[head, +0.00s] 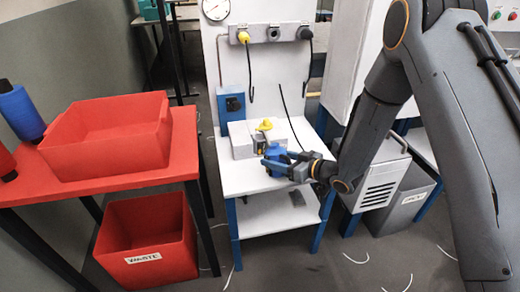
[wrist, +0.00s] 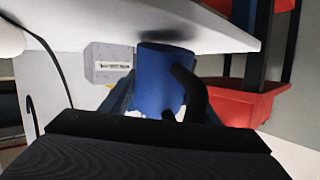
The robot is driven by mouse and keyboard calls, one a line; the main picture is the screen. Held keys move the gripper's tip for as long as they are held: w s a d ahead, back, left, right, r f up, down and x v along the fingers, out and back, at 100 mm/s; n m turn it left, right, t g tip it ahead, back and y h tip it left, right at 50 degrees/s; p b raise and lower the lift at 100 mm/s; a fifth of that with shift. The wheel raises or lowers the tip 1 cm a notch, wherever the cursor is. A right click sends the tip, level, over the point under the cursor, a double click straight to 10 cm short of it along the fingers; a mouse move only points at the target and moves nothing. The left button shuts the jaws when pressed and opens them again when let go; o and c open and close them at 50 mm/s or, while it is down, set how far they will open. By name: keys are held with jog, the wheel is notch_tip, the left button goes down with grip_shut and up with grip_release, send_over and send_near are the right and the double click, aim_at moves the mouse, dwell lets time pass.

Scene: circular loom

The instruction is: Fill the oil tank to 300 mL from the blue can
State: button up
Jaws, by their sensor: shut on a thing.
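The blue can (head: 275,158) is in my gripper (head: 287,166), at the front of the white bench. In the wrist view the can (wrist: 160,80) sits between the fingers, with a black curved handle (wrist: 188,90) facing the camera. My gripper is shut on it. I cannot tell how far the can is tilted; its level inside is hidden. A small grey box with a pale window, likely the oil tank (wrist: 110,64), is beside the can in the wrist view. In the head view its gauge side (head: 259,143) is just behind the can, below a yellow piece (head: 264,126).
A red table (head: 150,177) with a red bin (head: 110,134) is left, and a waste bin (head: 150,250) is below.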

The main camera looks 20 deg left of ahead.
aim_at(278, 154)
jog(key=shift+w+a+f+n+t+y+b, duration=0.2)
jog(key=shift+f+y+b, duration=0.3)
jog(key=shift+f+b, duration=0.4)
jog(key=shift+f+n+t+y+b, duration=0.1)
jog(key=shift+f+t+y+b, duration=0.35)
jog(key=shift+b, duration=0.75)
grip_shut()
jog(key=s+r+p, duration=0.2)
jog(key=s+d+r+p, duration=0.1)
jog(key=s+r+p, duration=0.1)
jog(key=r+p, duration=0.1)
jog(key=shift+s+d+r+p, duration=0.1)
jog(key=shift+s+d+p, duration=0.05)
jog(key=shift+s+p, duration=0.2)
